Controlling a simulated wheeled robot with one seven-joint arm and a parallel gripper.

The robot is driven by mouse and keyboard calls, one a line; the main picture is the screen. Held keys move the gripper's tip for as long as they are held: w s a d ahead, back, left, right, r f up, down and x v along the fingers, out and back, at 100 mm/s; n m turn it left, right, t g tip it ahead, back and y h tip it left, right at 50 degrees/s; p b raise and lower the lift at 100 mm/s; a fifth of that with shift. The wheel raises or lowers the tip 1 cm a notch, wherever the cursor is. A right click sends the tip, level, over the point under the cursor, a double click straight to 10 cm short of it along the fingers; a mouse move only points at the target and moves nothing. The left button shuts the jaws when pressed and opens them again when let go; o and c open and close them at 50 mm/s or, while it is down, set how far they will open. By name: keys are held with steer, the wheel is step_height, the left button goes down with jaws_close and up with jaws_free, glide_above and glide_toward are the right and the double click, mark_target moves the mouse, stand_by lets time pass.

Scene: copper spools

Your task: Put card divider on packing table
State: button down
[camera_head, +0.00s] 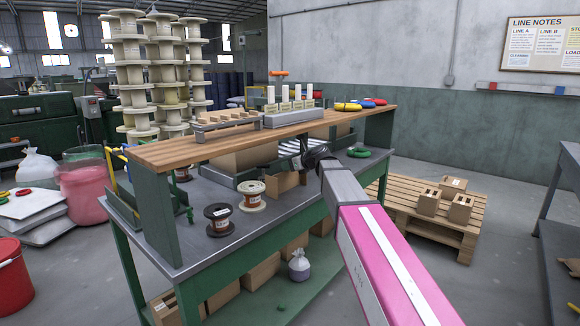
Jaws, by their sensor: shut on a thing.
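The packing table (190,240) has a grey top, green legs and a raised wooden shelf. My gripper (312,158) is dark and sits over the table's right part, just below the shelf edge. Its fingertips are mostly hidden by my own pink and grey arm. It is shut on what looks like the card divider (287,183), a flat brown piece just below and left of it. I cannot tell clearly whether that piece touches the table top.
A black spool (219,219) and a cream spool (251,195) stand on the table top. A green ring (358,153) lies to the right. The wooden shelf (225,144) overhangs the back. A pallet (420,215) with small boxes stands right. The front left table top is clear.

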steer(key=c, duration=0.6)
jaws_free()
steer(key=shift+f, duration=0.1)
steer(key=s+d, duration=0.3)
steer(key=d, duration=0.1)
steer(key=s+d+r, duration=0.1)
steer(key=s+d, duration=0.5)
steer(key=d, duration=0.1)
steer(key=shift+s+d+r, duration=0.1)
steer(key=shift+d+r, duration=0.05)
steer(key=shift+d, duration=0.2)
